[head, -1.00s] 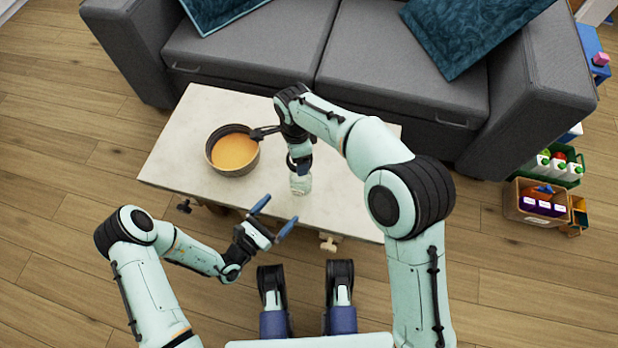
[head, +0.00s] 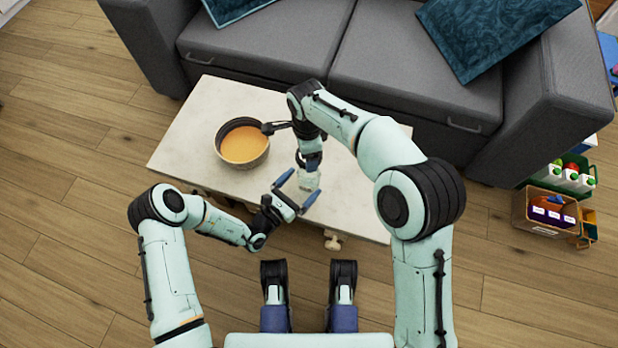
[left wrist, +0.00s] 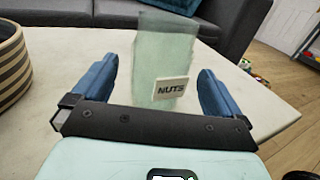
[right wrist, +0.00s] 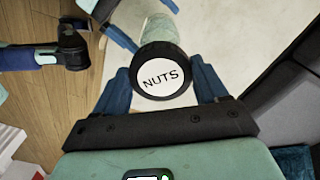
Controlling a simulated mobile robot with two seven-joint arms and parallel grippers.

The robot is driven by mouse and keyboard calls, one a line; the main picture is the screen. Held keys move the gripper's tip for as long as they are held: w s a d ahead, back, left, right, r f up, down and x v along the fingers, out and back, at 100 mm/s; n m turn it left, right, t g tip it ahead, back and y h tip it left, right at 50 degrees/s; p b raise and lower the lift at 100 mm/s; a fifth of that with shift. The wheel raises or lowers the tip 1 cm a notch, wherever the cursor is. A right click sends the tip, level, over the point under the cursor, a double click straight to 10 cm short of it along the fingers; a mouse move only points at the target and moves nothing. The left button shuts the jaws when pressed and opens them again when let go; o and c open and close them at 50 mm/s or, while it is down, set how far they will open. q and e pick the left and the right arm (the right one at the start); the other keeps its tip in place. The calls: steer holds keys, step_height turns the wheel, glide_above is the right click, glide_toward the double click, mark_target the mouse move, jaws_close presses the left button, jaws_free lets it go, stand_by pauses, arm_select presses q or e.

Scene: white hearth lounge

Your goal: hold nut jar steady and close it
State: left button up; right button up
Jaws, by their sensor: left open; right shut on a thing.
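The clear, pale green nut jar (head: 309,182) stands near the front edge of the white table (head: 185,160). In the left wrist view the jar (left wrist: 160,55) carries a white NUTS label. My left gripper (head: 298,189) is open, with one finger on either side of the jar and gaps showing. My right gripper (head: 310,160) is above the jar, shut on the dark round lid (right wrist: 160,72) with its white NUTS disc. The jar's glass shows beyond the lid in the right wrist view. I cannot tell whether lid and rim touch.
A grey sofa (head: 285,55) stands behind the table. Bins (head: 545,212) of bottles and packs are on the floor at right. The table right of the jar is clear.

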mark_target(302, 184)
arm_select(q)
steer(key=shift+x, duration=1.85)
steer(key=shift+c, duration=0.3)
steer(key=c, duration=1.4)
steer(key=shift+c, duration=0.2)
arm_select(e)
steer(key=shift+f, duration=2.5)
steer(key=shift+f, duration=0.9)
steer(key=shift+f, duration=0.55)
